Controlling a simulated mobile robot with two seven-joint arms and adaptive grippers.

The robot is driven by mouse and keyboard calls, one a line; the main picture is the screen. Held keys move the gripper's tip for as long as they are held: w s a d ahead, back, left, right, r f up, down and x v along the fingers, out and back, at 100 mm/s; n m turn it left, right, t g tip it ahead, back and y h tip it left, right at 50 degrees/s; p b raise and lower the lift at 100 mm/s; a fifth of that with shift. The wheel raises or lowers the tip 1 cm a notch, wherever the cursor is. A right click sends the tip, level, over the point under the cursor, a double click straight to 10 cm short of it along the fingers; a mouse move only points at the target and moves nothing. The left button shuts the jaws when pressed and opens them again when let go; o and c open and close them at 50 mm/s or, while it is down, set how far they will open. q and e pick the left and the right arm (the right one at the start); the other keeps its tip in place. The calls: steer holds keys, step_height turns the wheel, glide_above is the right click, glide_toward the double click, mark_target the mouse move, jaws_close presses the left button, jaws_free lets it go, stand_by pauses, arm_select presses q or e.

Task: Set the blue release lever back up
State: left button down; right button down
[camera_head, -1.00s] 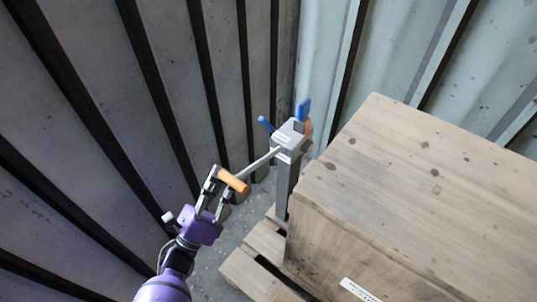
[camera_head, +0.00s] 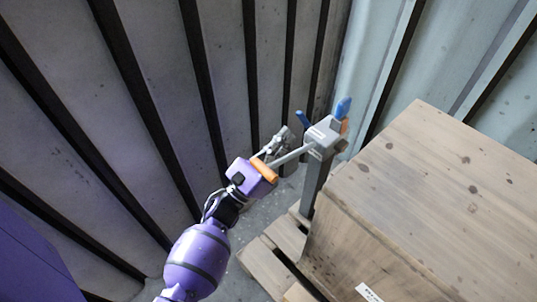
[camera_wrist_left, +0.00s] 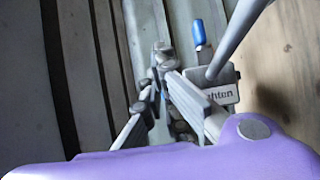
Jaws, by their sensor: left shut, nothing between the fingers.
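A grey head block (camera_head: 323,133) on a grey post carries two blue parts. One is a short blue handle (camera_head: 303,119) sticking out at upper left. The other is an upright blue piece (camera_head: 343,107) beside an orange part; I cannot tell which is the release lever. In the left wrist view one blue handle (camera_wrist_left: 198,32) stands up behind the block (camera_wrist_left: 224,92). My left gripper (camera_head: 283,138) is shut and empty, left of the block and apart from the blue handle. It also shows in the left wrist view (camera_wrist_left: 160,62). My right gripper is not in view.
A large wooden crate (camera_head: 440,190) on a pallet (camera_head: 262,268) stands to the right. Corrugated walls close in at left (camera_head: 150,100) and behind.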

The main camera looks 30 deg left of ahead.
mark_target(299, 118)
arm_select(q)
steer(key=shift+x, duration=1.65)
steer(key=shift+w+r+b, duration=0.2)
steer(key=shift+r+b, duration=0.1)
steer(key=shift+r, duration=0.05)
